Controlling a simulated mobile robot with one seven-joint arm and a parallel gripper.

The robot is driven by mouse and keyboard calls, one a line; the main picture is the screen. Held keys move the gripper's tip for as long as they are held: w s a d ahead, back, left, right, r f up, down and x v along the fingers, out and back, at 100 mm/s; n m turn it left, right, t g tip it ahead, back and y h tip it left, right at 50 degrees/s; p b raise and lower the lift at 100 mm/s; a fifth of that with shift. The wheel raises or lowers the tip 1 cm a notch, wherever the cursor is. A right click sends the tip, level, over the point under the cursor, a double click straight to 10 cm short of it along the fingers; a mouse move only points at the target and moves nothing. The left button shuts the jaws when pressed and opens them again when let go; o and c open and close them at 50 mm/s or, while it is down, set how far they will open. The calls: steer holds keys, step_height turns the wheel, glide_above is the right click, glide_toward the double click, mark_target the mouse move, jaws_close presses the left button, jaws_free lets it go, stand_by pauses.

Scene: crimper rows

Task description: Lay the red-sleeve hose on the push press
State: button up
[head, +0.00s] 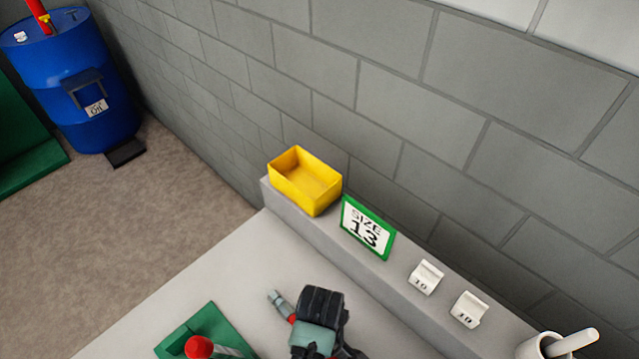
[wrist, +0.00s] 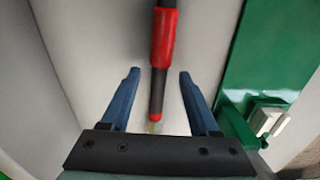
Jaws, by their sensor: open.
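The red-sleeve hose (wrist: 163,40), black with a red sleeve, runs down the middle of the wrist view, its lower end between the fingers of my gripper (wrist: 157,72). The blue fingers are open with a gap on each side of the hose; whether the hose is at fingertip depth I cannot tell. In the head view my gripper is at the bottom middle above the grey bench, its fingertips not clear. A green base with a red knob (head: 199,347), perhaps the push press, is left of it, cut off by the frame. A green plate (wrist: 275,50) fills the wrist view's right side.
A yellow bin (head: 305,182), a green-framed "SIZE 13" sign (head: 367,228), two small white labelled blocks (head: 425,277) and a white cup (head: 540,346) stand on the ledge along the block wall. A blue drum (head: 62,80) stands on the floor at left.

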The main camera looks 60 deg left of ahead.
steer(key=shift+f, duration=1.4)
jaws_close()
steer(key=shift+a+r, duration=0.1)
